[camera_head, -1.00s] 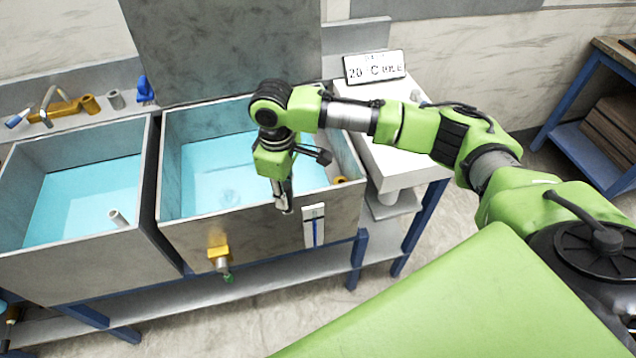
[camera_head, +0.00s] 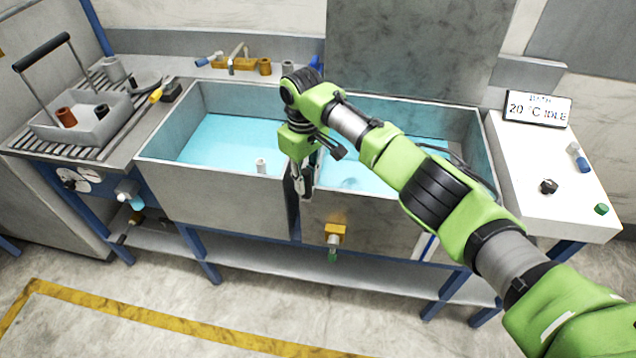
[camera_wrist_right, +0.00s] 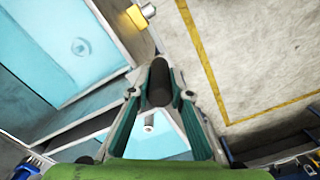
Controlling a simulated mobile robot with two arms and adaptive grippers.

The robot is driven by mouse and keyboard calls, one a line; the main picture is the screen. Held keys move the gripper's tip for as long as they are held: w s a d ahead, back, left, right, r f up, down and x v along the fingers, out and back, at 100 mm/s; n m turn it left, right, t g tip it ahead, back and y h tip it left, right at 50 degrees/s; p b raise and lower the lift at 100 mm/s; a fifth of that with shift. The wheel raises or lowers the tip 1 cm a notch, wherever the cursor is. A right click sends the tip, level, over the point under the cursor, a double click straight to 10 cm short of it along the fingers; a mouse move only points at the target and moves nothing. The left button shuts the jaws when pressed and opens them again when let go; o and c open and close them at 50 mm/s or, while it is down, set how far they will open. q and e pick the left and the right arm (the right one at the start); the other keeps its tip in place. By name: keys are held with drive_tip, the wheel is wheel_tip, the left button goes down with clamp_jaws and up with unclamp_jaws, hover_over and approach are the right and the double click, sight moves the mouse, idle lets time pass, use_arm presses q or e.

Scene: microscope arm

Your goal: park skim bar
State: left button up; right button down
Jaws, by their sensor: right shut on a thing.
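My right gripper (camera_head: 303,188) hangs pointing down at the front of the two baths, by the gap between them. In the right wrist view its fingers (camera_wrist_right: 160,88) are closed around a dark, rounded, cylinder-like piece (camera_wrist_right: 158,80). This may be the skim bar's grip; I cannot tell its full shape, and no long bar shows clearly. The left bath (camera_head: 215,190) and right bath (camera_head: 375,215) both hold light blue water. My arm hides part of the right bath. My left gripper is not in view.
A short white pipe (camera_head: 261,165) stands in the left bath. A yellow valve (camera_head: 335,234) sticks out of the right bath's front. A slatted bench with a carrier basket (camera_head: 85,128) is at left. A white counter (camera_head: 535,185) with a display (camera_head: 538,108) is at right.

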drive_tip(key=shift+a, duration=0.35)
drive_tip(key=shift+r, duration=0.1)
drive_tip(key=shift+w+a, duration=0.1)
drive_tip(key=c, duration=1.8)
unclamp_jaws()
drive_tip(key=shift+c, duration=0.2)
drive_tip(key=shift+a, duration=0.1)
